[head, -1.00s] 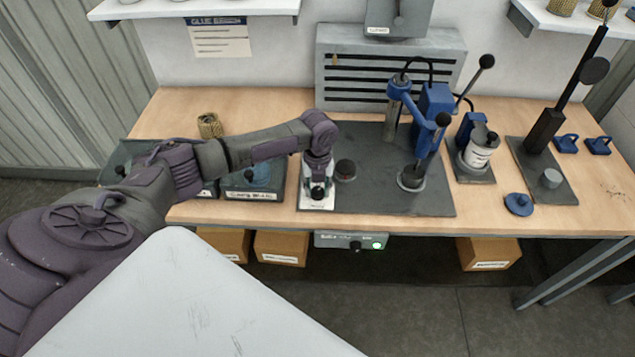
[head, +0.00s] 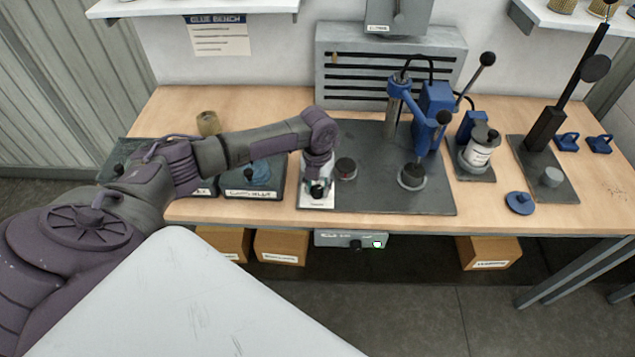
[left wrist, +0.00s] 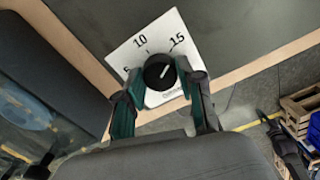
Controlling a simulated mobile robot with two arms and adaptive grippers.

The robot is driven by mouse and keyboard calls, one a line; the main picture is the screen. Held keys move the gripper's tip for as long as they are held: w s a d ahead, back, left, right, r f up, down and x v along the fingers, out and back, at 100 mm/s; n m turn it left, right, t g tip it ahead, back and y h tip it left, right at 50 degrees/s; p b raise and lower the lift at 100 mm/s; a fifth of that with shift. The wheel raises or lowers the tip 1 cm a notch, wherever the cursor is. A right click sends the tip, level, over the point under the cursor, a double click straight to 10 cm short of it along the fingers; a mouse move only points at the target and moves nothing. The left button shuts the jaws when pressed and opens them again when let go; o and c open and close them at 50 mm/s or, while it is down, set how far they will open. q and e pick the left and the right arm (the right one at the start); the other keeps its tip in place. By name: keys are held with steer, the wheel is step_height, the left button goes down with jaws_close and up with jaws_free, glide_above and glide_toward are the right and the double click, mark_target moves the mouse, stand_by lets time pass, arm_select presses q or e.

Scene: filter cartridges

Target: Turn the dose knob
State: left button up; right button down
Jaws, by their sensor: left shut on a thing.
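The dose knob is a round black knob (left wrist: 160,72) with a white pointer line, on a white dial plate (left wrist: 178,30) marked 5, 10 and 15. In the left wrist view its pointer aims up and right, toward the 15 side. My left gripper (left wrist: 160,76) is shut on the knob, one finger on each side. In the head view the left gripper (head: 318,188) points down over the dial plate (head: 316,203) at the bench's front edge, and the arm partly hides the knob. My right gripper is not in view.
A dark mat (head: 385,200) carries a small black-topped puck (head: 346,168) just right of the gripper and a blue lever press (head: 432,105). A blue-lidded glue box (head: 255,180) stands close on the left. A control box (head: 350,240) with a green light hangs under the bench.

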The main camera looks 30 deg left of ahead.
mark_target(318, 189)
arm_select(q)
steer(key=o, duration=1.1)
steer(key=shift+o, duration=0.2)
step_height(318, 189, up, 12)
